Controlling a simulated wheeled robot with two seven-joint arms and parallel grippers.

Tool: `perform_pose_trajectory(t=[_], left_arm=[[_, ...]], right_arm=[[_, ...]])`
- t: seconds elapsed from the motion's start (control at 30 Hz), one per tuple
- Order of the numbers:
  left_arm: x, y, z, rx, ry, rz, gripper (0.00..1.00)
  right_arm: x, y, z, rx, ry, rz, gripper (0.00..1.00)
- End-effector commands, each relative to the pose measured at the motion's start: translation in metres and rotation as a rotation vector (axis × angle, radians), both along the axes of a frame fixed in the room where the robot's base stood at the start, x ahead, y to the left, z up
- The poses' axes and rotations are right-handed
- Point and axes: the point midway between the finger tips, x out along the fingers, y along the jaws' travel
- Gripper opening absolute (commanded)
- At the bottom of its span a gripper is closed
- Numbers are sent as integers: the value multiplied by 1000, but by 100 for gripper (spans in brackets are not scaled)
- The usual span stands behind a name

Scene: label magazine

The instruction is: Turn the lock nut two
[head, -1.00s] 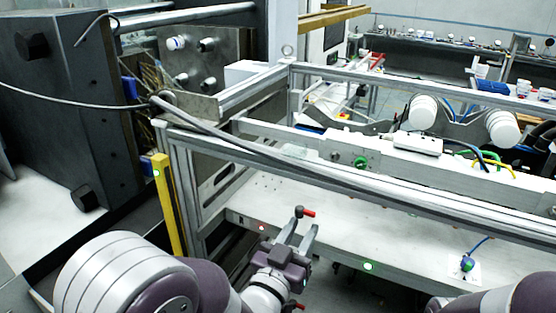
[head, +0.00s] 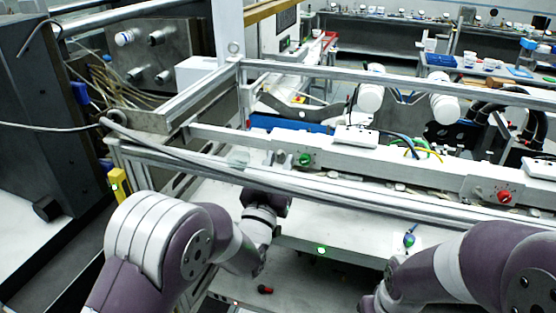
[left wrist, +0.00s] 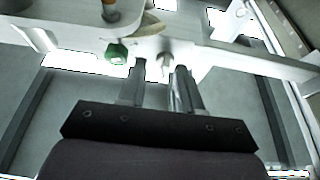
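A small grey nut-like part (head: 281,157) sits on the long rail, left of a green knob (head: 305,159). I cannot tell for certain that it is lock nut two. In the left wrist view a metal nut or bolt end (left wrist: 165,60) lies just beyond and between my left fingertips, with the green knob (left wrist: 117,54) to its left. My left gripper (left wrist: 160,70) is open, its two fingers apart; contact with the nut is not clear. In the head view my left gripper (head: 268,195) is under the front bar, fingers hidden. My right arm shows at lower right; its fingers are not visible.
A diagonal metal bar (head: 330,197) crosses in front of the rail. A red knob (head: 505,196) sits further right on the rail. A white pad with a blue-green part (head: 409,240) lies on the shelf. A small red-handled item (head: 265,289) lies low in front.

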Motion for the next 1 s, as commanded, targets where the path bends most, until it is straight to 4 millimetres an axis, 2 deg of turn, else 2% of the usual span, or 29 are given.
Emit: perform_pose_trajectory(t=[0.17, 0.27, 0.3, 0.77, 1.0], left_arm=[[0, 0, -1, 0, 0, 0, 34], [0, 0, 0, 0, 0, 0, 5], [0, 1, 0, 0, 0, 1, 0], [0, 0, 1, 2, -7, 1, 0], [0, 1, -1, 72, -36, 1, 0]], right_arm=[[0, 0, 0, 0, 0, 0, 43], [0, 0, 0, 0, 0, 0, 43], [0, 0, 0, 0, 0, 0, 43], [0, 0, -2, 0, 0, 0, 43], [0, 0, -21, 0, 0, 0, 43]])
